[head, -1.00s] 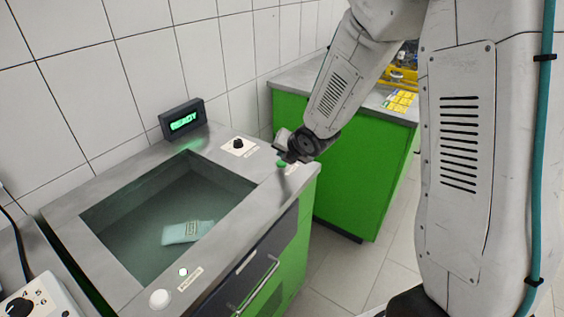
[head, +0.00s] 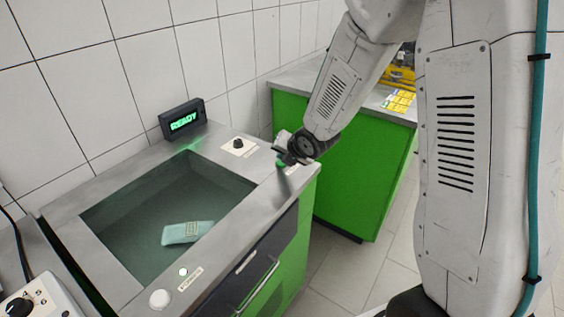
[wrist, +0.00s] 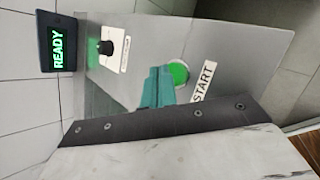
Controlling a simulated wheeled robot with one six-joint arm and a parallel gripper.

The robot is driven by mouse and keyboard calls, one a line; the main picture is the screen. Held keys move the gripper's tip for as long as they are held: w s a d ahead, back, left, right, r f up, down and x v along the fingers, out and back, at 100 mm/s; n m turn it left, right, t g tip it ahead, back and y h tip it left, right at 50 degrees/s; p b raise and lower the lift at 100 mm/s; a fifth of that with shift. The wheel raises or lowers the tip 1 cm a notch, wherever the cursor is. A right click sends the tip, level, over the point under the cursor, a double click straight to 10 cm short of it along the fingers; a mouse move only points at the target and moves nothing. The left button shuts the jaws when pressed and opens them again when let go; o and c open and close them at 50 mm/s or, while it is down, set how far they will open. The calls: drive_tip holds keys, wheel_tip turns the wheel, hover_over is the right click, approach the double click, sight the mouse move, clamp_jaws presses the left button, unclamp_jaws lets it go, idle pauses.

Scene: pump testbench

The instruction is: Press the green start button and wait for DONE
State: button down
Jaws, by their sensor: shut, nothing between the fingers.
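The green start button (head: 281,164) sits on the right corner of the grey bench top. In the wrist view the button (wrist: 178,73) lies beside the START label (wrist: 204,82). My gripper (head: 284,158) is shut and empty, right at the button, and partly hides it in the head view. Its teal fingertips (wrist: 158,88) overlap the button's near edge in the wrist view. I cannot tell whether they touch it. The display (head: 183,120) at the back reads READY in green, and it reads the same in the wrist view (wrist: 58,48).
A black knob (head: 239,143) stands on a white plate left of the button. The sunken tank (head: 130,225) holds a pale green block (head: 187,232). A white round button (head: 159,299) is at the front. A green cabinet (head: 355,180) stands to the right.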

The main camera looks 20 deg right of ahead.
drive_tip(key=shift+f, duration=0.65)
idle(0.7)
drive_tip(key=shift+r, duration=0.95)
drive_tip(key=shift+r, duration=0.1)
drive_tip(key=shift+r, duration=2.4)
